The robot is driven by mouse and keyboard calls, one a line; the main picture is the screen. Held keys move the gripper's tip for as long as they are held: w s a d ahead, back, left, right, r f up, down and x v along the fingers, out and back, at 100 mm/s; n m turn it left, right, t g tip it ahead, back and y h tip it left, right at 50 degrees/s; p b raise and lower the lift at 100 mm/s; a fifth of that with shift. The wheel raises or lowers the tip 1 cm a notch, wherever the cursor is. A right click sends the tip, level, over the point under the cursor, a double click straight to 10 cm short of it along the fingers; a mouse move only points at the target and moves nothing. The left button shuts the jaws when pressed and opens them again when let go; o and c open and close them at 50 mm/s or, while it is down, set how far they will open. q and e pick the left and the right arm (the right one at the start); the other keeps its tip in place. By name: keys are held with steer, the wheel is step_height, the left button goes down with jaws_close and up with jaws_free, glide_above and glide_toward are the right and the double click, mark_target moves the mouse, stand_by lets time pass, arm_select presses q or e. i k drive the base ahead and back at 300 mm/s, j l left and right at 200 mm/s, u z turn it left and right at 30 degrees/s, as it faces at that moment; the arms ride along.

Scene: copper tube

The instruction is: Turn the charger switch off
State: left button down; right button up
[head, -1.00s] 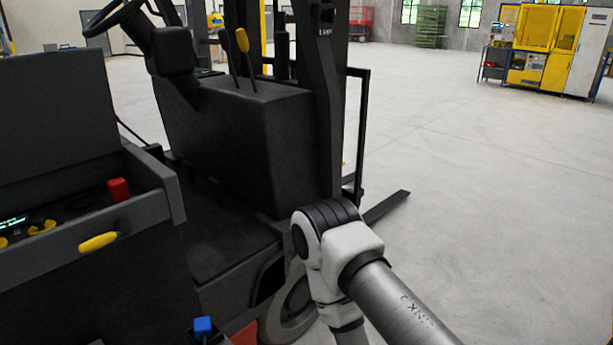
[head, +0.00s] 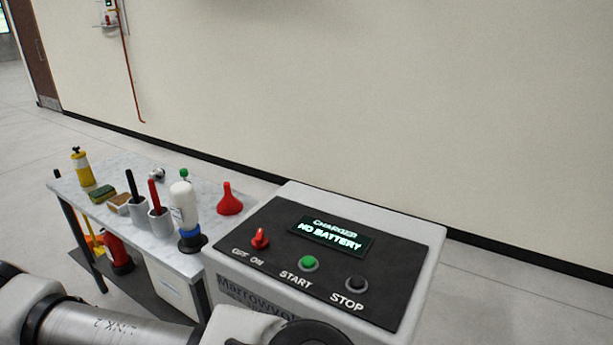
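The charger (head: 425,262) is a pale box with a black sloped panel, in the lower middle of the head view. Its screen (head: 331,235) reads "CHARGER NO BATTERY". The red charger switch (head: 260,239) is at the panel's left, above the labels OFF and ON; I cannot tell surely which label it points to. A green START button (head: 308,263) and a black STOP button (head: 356,284) are to its right. My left arm comes in at the bottom left, and a dark part of it is in front of the charger's lower front. Neither gripper shows.
A table (head: 228,222) left of the charger holds a white bottle (head: 184,208), a red funnel (head: 229,199), cups with handled tools, sponges and a yellow bottle (head: 82,168). A red extinguisher-like object (head: 117,252) is below. A wall (head: 400,110) stands behind.

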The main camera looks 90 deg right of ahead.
mark_target(259, 241)
steer(key=z, duration=2.9)
